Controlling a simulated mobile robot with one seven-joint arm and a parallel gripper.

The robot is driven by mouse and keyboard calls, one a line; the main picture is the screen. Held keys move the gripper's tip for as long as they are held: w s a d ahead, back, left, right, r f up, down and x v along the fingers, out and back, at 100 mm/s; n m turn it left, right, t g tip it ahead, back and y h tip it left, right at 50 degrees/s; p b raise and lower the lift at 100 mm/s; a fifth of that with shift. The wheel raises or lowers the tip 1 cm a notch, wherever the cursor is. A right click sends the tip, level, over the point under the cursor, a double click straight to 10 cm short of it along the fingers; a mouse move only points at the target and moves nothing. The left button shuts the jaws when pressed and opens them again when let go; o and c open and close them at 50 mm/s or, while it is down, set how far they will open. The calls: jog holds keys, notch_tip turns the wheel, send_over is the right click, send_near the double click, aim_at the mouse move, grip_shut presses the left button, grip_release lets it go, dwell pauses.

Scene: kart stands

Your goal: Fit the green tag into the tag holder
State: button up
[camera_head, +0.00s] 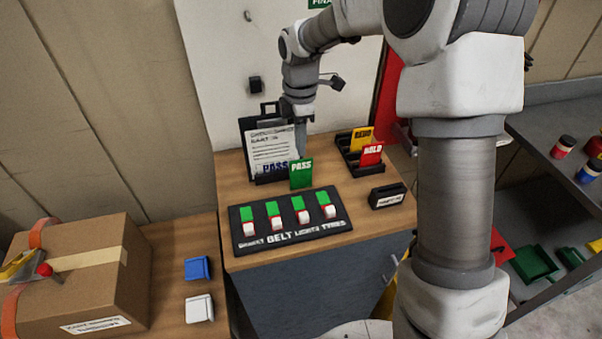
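The green tag (301,174), marked PASS, stands upright under my gripper (301,155), in front of the clipboard. My gripper points down and its fingertips meet the tag's top edge; it appears shut on the tag. Whether the tag's lower edge touches the table cannot be told. A small black block with a white label (387,196), which looks like the tag holder, sits to the right of the tag near the table's right edge. Its top shows no tag. A black rack (349,158) behind holds a yellow REDO tag (361,138) and a red HOLD tag (372,154).
A black switch panel (290,236) with several green-and-white switches lies in front of the tag. A clipboard with paper (270,145) stands behind. A cardboard box (85,270) and blue and white blocks are at left. Bare wood (345,184) lies between tag and block.

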aim_at(301, 187)
notch_tip(301, 187, down, 12)
jog(key=shift+d+f, duration=0.1)
jog(key=shift+f, duration=0.15)
dwell(0.3)
jog(key=shift+c, duration=0.3)
grip_shut()
jog(key=shift+r, duration=0.1)
jog(key=shift+w+r, duration=0.1)
jog(key=shift+r, duration=0.4)
notch_tip(301, 187, up, 3)
jog(key=shift+f, duration=0.15)
jog(key=s+d+r, duration=0.6)
jog(key=d+r, duration=0.1)
jog(key=d, duration=0.2)
jog(key=shift+s+d, duration=0.35)
